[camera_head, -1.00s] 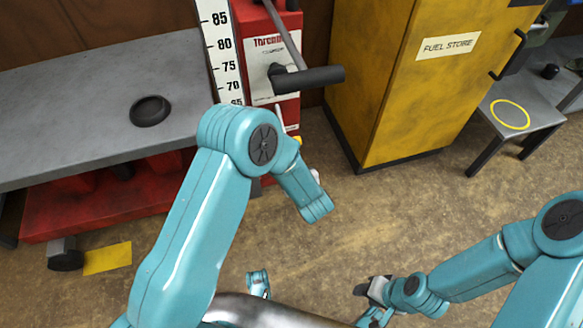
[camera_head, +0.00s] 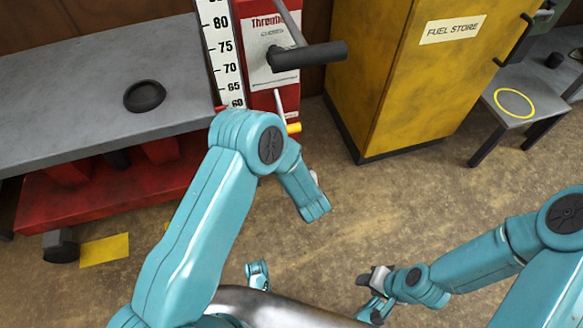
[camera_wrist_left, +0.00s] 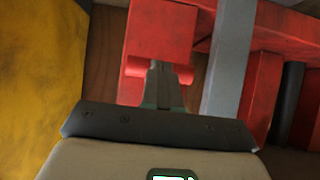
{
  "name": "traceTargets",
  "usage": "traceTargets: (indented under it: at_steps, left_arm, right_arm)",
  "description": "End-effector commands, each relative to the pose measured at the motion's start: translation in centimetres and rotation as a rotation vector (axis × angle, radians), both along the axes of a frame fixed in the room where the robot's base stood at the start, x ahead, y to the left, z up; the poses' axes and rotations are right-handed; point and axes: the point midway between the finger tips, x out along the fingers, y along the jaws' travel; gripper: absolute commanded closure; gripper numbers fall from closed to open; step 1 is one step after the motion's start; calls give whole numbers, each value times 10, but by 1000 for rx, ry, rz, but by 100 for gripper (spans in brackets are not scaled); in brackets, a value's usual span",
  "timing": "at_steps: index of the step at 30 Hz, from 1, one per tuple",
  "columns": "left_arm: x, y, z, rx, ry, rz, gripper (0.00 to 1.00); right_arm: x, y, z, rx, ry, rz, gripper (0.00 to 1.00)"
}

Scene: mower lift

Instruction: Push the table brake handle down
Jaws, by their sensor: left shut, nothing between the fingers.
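In the left wrist view my left gripper (camera_wrist_left: 163,88) is shut and empty. Its fingertips overlap a short red crossbar (camera_wrist_left: 135,68) in front of a red post (camera_wrist_left: 160,30); I cannot tell whether they touch. The crossbar may be the brake handle; no label shows. In the head view my left forearm hides this gripper. A small yellow-ended lever (camera_head: 293,127) sticks out low on the red lift column (camera_head: 290,98). The grey table (camera_head: 75,90) stands left of the column. My right gripper (camera_head: 370,290) is low over the floor, far from the column; its finger gap is unclear.
A black-gripped crank (camera_head: 308,55) juts from the column, above my left arm. A height scale (camera_head: 222,55) stands beside it. A yellow fuel cabinet (camera_head: 400,80) is to the right, then a small grey table (camera_head: 515,105). The floor between is clear.

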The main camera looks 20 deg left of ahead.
Motion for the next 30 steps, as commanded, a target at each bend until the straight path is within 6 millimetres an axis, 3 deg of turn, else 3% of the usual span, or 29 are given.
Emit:
traceTargets:
  at_steps: [9, 30]
  left_arm:
    - [4, 3, -14, 0, 0, 0, 100]
    - [5, 5, -13, -1, 2, 1, 100]
  right_arm:
    - [5, -1, -7, -3, -18, -1, 57]
    - [4, -1, -5, -2, -14, -1, 57]
